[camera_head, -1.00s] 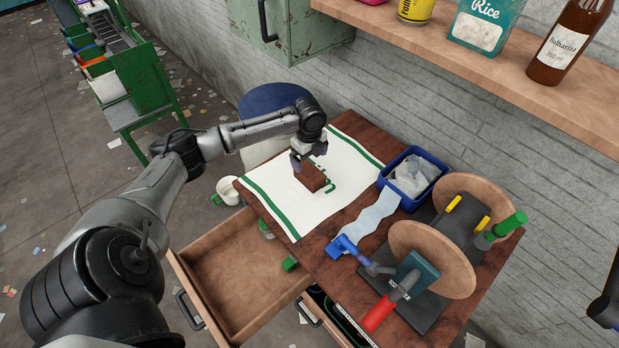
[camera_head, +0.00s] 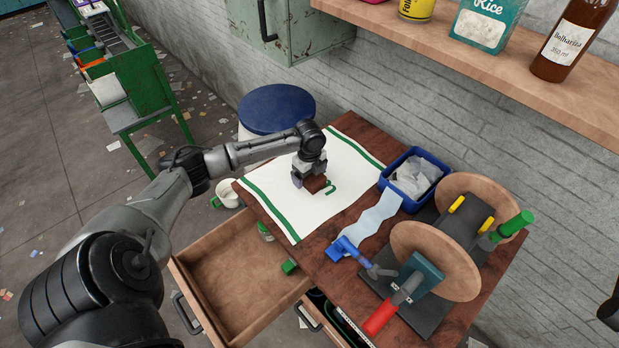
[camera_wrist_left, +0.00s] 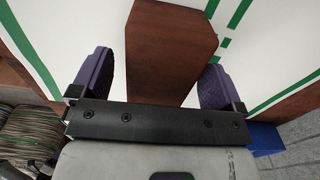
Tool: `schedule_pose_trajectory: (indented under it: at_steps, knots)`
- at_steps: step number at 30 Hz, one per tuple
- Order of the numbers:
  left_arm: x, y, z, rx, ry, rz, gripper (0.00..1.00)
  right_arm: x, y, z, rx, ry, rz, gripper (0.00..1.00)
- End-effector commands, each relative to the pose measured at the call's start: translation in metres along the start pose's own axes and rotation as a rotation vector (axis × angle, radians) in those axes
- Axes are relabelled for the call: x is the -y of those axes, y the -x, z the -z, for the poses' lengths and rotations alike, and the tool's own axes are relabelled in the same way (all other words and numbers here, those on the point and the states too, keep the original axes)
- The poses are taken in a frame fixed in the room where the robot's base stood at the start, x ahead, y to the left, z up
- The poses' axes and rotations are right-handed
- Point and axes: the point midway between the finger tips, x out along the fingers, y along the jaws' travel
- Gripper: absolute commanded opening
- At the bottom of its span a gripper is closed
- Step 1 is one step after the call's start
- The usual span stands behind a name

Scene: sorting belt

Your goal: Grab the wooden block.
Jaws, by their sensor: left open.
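The wooden block (camera_head: 316,184) is reddish brown and lies on the white cloth with green stripes (camera_head: 335,155) on the table. My left gripper (camera_head: 308,181) is over the block and partly hides it in the head view. In the left wrist view the block (camera_wrist_left: 168,45) reaches between the two purple fingers of my left gripper (camera_wrist_left: 155,85). The fingers are open, with a gap visible on each side of the block. My right gripper is not in view; only a dark piece shows at the right edge of the head view.
A blue bin (camera_head: 413,178) stands right of the cloth, beside a stand with two round wooden discs (camera_head: 436,258). An open drawer (camera_head: 240,275) juts out in front. A wooden shelf (camera_head: 520,75) with goods hangs above. A blue-topped stool (camera_head: 277,108) stands behind.

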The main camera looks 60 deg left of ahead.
Motion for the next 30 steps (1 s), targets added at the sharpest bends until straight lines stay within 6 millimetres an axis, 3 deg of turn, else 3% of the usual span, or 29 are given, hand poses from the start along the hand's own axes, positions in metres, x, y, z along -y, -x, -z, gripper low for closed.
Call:
schedule_pose_trajectory:
  at_steps: [2,21,30]
  knots:
    - [0.0000,0.0004,-0.0001,0.000,0.000,0.000,0.94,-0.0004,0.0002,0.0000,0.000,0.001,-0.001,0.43]
    - [0.0002,0.0011,-0.0003,0.000,0.000,0.001,0.35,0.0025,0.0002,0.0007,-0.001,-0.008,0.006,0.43]
    - [0.0004,0.0041,-0.0003,0.001,0.000,0.001,0.34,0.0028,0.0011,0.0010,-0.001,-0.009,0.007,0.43]
